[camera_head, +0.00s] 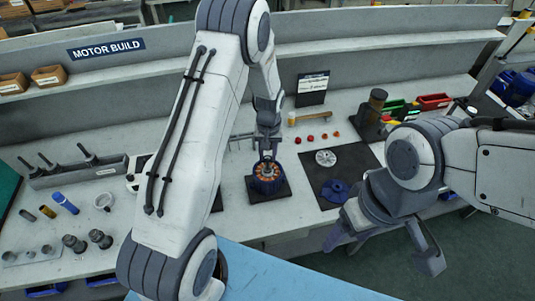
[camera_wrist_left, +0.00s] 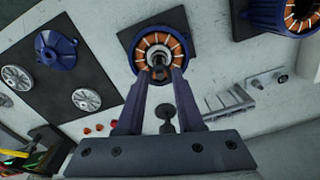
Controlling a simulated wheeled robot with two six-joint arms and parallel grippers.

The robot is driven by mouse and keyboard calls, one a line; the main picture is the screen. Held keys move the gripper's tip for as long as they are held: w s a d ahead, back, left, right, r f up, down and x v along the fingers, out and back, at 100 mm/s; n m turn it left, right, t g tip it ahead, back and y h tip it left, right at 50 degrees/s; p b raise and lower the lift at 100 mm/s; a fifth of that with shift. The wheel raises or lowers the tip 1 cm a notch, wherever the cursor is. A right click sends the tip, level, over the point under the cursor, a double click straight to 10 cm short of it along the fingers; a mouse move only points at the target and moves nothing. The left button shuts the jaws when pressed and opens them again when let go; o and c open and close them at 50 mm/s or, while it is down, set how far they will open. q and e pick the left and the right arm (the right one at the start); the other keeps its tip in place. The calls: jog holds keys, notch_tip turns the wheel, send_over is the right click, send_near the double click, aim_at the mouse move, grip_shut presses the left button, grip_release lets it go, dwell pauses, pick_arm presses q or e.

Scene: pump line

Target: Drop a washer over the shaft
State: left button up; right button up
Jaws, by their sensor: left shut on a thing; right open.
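The motor housing (camera_head: 267,180) stands on a dark square mat, a blue ring with copper windings inside. In the left wrist view the housing (camera_wrist_left: 160,44) shows from above, with the shaft (camera_wrist_left: 161,31) upright at its centre. My left gripper (camera_head: 267,157) is right over the housing, pointing down. My right gripper (camera_head: 385,252) is open and empty at the front edge of the bench.
A dark mat (camera_head: 318,185) to the right carries a silver disc (camera_head: 326,158) and a blue end cover (camera_head: 334,190). Several red caps (camera_head: 310,138) lie behind. A grey tool rack (camera_head: 80,172) and loose parts fill the left side.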

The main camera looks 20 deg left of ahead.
pick_arm(q)
jog(key=shift+f, duration=0.15)
jog(key=shift+f+b, duration=0.8)
jog(key=shift+f, duration=0.1)
jog(key=shift+f, duration=0.1)
jog(key=o, duration=1.3)
jog(key=shift+r+p, duration=1.85)
jog(key=shift+r, duration=0.75)
jog(key=shift+d, duration=0.1)
